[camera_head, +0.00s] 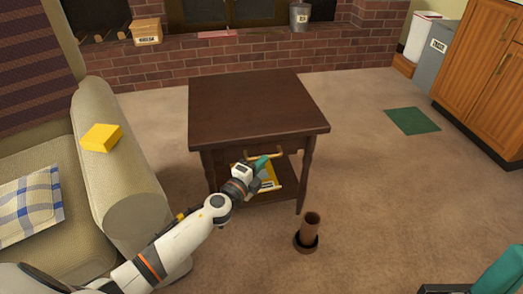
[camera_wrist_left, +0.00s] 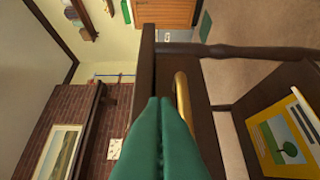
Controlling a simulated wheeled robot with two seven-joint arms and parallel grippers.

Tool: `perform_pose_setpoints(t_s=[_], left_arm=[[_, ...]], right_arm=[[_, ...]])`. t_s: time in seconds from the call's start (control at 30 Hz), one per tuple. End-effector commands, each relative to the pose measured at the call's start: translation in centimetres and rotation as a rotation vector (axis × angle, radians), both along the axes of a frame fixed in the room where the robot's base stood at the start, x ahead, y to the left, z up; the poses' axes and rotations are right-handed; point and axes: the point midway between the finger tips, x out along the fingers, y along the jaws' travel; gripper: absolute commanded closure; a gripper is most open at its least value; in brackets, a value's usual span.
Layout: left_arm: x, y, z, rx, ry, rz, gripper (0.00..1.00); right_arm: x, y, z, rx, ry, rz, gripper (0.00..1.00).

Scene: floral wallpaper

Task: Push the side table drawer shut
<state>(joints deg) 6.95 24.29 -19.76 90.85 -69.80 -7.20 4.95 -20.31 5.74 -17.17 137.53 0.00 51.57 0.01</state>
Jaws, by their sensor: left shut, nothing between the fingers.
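The dark brown side table (camera_head: 258,100) stands in the middle of the head view. Its drawer has a gold handle (camera_head: 280,153) under the top's front edge. I cannot tell whether a gap remains at the drawer. My left gripper (camera_head: 262,162) is at the drawer front by the handle, its teal fingers shut and empty. In the left wrist view the fingers (camera_wrist_left: 160,135) lie right beside the gold handle (camera_wrist_left: 181,95); contact is unclear. My right gripper (camera_head: 490,280) shows only partly at the bottom right corner, far from the table.
A yellow picture book (camera_head: 268,178) lies on the table's lower shelf; it also shows in the left wrist view (camera_wrist_left: 284,140). A beige sofa (camera_head: 125,190) with a yellow block (camera_head: 101,138) stands left. A brown cylinder in a dish (camera_head: 309,230) stands on the floor in front.

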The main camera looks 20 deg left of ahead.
Motion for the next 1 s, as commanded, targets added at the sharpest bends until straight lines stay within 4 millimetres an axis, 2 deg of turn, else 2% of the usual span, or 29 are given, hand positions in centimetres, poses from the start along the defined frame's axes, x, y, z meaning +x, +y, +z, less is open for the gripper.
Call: perform_pose_setpoints(t_s=[0.1,0.3,0.47,0.83,1.0], left_arm=[[2.5,-0.4,0.0,0.001,-0.002,0.001,1.0],[4.7,1.3,-0.2,0.001,-0.001,0.001,1.0],[5.4,1.8,-0.1,0.0,0.0,0.0,1.0],[5.6,1.9,-0.1,-0.001,0.0,0.0,1.0],[7.3,3.1,-0.2,-0.001,-0.002,0.003,1.0]], right_arm=[[0.0,0.0,-0.5,0.0,0.004,0.0,1.0],[0.0,0.0,-1.5,0.0,0.004,0.0,1.0],[0.0,0.0,-1.7,0.0,0.003,0.0,1.0],[0.0,0.0,-1.5,0.0,-0.009,0.001,1.0],[0.2,0.1,-2.4,-0.002,-0.01,0.001,1.0]])
